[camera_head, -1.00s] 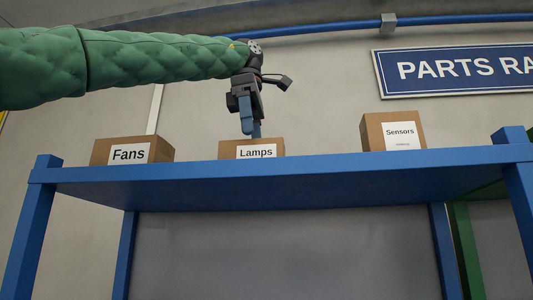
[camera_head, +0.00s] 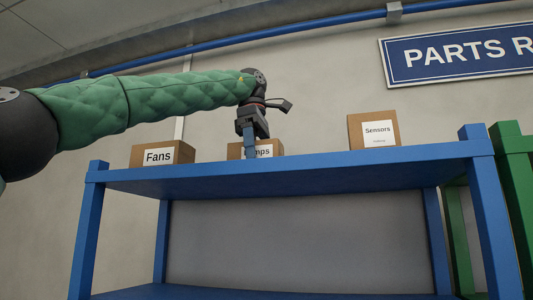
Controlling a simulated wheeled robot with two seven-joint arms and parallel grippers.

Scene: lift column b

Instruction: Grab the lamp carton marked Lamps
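The lamp carton (camera_head: 274,149) is a small brown box on the top deck of the blue rack (camera_head: 300,178), with a white label partly covered so only the end of "Lamps" shows. My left gripper (camera_head: 251,151) comes down on it from above. One blue finger hangs in front of the carton's face and label. The other finger is hidden, probably by the carton or the front finger. I cannot tell whether the fingers press on the carton. My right gripper is not in view.
A Fans carton (camera_head: 163,154) stands to the left and a taller Sensors carton (camera_head: 374,130) to the right on the same deck, with free room between them and the lamp carton. A green rack (camera_head: 513,190) adjoins at right. A wall sign (camera_head: 460,55) hangs behind.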

